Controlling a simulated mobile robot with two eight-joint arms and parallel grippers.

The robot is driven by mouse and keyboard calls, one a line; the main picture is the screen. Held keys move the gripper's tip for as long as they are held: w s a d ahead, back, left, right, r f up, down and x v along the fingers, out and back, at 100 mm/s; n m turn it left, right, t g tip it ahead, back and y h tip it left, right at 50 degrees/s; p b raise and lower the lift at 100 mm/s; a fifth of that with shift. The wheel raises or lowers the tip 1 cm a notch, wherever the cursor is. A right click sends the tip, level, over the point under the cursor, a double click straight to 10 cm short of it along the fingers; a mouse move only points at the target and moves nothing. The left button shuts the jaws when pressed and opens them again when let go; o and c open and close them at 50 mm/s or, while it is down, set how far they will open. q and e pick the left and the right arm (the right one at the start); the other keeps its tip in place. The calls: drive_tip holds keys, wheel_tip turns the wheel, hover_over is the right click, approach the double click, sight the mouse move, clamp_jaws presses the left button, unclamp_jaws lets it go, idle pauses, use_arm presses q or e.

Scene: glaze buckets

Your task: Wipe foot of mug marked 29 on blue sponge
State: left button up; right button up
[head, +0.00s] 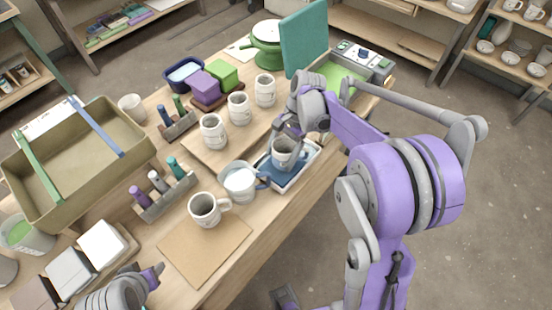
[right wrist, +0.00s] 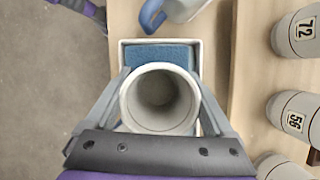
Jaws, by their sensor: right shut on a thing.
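My right gripper (right wrist: 160,100) is shut on a pale grey mug (right wrist: 160,92), one finger on each side of it, seen from above with its open mouth up. In the head view the mug (head: 286,153) is upright over the white tray (head: 291,183). The blue sponge (right wrist: 160,54) lies in this tray and shows beyond the mug. The mug's foot is hidden, so I cannot tell whether it touches the sponge. I cannot read a number on the held mug. My left gripper (head: 152,274) is low at the left of the head view, its opening unclear.
A white pitcher (head: 240,181) with a blue handle stands close beside the tray. Several marked mugs, one reading 72 (right wrist: 304,32) and one 56 (right wrist: 294,114), stand on a wooden board.

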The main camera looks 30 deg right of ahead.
drive_tip(key=shift+w+d, duration=0.25)
drive_tip(key=shift+d, duration=0.4)
drive_tip(key=shift+w+d, duration=0.25)
drive_tip(key=shift+d, duration=0.4)
use_arm(q)
drive_tip(key=shift+s+f+b, duration=0.1)
drive_tip(key=shift+f+b, duration=0.2)
drive_tip(key=shift+f, duration=0.1)
use_arm(e)
drive_tip(key=shift+s+a, duration=0.45)
drive_tip(key=shift+a, duration=0.65)
drive_tip(key=shift+s+a, duration=0.45)
drive_tip(key=shift+a, duration=0.6)
drive_tip(key=shift+s+a, duration=0.45)
drive_tip(key=shift+a, duration=0.65)
use_arm(q)
drive_tip(key=shift+w+r+p, duration=0.25)
drive_tip(key=shift+r+p, duration=0.35)
drive_tip(key=shift+r, duration=0.2)
drive_tip(key=shift+w+r+p, duration=0.3)
drive_tip(key=shift+r+p, duration=0.35)
drive_tip(key=shift+r, duration=0.15)
drive_tip(key=shift+w+r+p, duration=0.25)
drive_tip(key=shift+r+p, duration=0.35)
drive_tip(key=shift+r, duration=0.2)
use_arm(e)
wheel_tip(320, 180, up, 7)
